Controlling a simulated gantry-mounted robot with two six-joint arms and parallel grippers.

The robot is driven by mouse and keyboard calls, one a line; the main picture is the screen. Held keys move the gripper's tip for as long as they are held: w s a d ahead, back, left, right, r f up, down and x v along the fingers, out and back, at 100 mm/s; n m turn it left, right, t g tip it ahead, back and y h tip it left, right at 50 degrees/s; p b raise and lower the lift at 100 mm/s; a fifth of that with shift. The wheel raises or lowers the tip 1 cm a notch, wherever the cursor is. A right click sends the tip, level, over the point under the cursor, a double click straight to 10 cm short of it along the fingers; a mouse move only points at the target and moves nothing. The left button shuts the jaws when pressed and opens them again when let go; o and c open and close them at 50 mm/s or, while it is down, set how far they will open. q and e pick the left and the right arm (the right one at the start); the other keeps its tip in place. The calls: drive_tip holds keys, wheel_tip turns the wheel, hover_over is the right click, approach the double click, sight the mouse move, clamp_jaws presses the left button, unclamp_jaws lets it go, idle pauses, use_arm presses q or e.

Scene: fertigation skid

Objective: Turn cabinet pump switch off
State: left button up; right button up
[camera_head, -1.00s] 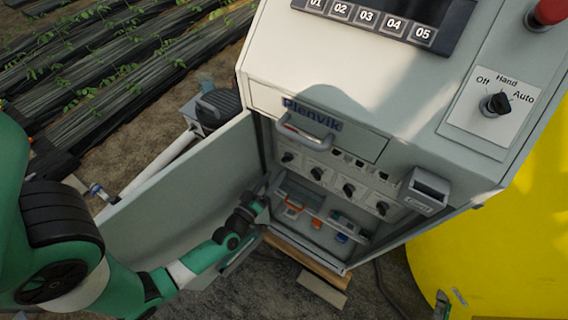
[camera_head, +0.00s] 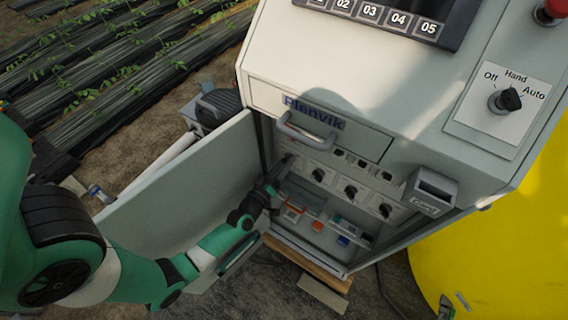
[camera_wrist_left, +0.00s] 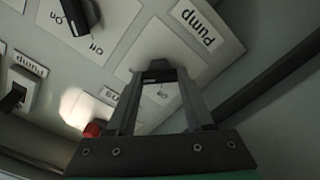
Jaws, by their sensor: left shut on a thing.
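The open cabinet (camera_head: 262,100) has a row of dark rotary switches on pale plates inside. My left gripper (camera_head: 285,166) reaches in past the open door to the leftmost switch of the row and hides it in the head view. In the left wrist view, my left gripper (camera_wrist_left: 160,72) has its fingertips against a pale plate with a "pump" label (camera_wrist_left: 196,25). It is shut on the pump switch, whose knob is mostly hidden between the fingers, so its angle is unclear. My right gripper is not in view.
The open cabinet door (camera_head: 185,185) stands left of the opening, close beside my left arm. A neighbouring switch (camera_wrist_left: 72,15) with On and Off marks sits near the fingers. A red part (camera_wrist_left: 93,129) lies beside the left finger. An Off-Hand-Auto selector (camera_head: 505,100) is on the sloped panel.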

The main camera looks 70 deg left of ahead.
use_arm(q)
clamp_jaws()
drive_tip(key=shift+n, duration=0.3)
drive_tip(key=n+b, duration=0.3)
drive_tip(key=n, duration=1.4)
drive_tip(key=shift+b, duration=0.35)
drive_tip(key=shift+n, duration=0.3)
drive_tip(key=o, duration=1)
unclamp_jaws()
drive_tip(key=shift+f, duration=0.1)
